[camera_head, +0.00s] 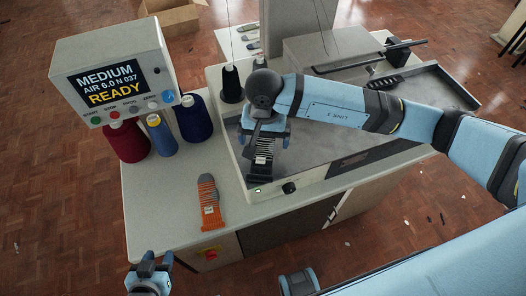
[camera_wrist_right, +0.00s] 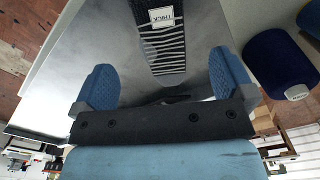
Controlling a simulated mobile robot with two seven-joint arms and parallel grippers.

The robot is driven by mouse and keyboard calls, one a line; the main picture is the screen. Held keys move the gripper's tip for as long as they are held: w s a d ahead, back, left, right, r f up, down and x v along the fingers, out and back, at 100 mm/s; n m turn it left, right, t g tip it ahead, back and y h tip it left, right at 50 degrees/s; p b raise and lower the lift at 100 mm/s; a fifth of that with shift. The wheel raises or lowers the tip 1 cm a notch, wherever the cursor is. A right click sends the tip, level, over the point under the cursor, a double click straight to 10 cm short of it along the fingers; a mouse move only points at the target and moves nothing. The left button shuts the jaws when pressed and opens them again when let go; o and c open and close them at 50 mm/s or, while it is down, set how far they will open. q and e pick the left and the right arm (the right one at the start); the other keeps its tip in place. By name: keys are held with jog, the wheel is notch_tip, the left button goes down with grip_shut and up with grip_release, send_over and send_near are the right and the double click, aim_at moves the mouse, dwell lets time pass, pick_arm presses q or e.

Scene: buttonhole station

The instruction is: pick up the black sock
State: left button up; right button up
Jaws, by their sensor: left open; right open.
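A black sock with pale stripes (camera_head: 264,150) lies on the station near its front left corner, partly hidden by my right gripper (camera_head: 265,130). In the right wrist view the sock (camera_wrist_right: 172,55) shows a white label reading THICK. Its grey end reaches between the fingers of my right gripper (camera_wrist_right: 162,82), which is open, with a gap on both sides. I cannot tell how high the fingers are above it. My left gripper (camera_head: 148,272) is open and empty at the lower left, off the counter's front edge.
An orange and grey sock (camera_head: 209,203) lies on the counter (camera_head: 155,195). Red (camera_head: 127,142), blue (camera_head: 161,136) and navy (camera_head: 194,118) cones stand behind it, under a display (camera_head: 108,82) reading MEDIUM and READY. A black cone (camera_head: 230,84) stands behind my right gripper.

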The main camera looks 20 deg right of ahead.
aim_at(263, 153)
jog(key=shift+a+f+p, duration=0.1)
jog(key=shift+f+p, duration=0.55)
jog(key=shift+f, duration=2.05)
jog(key=c, duration=0.9)
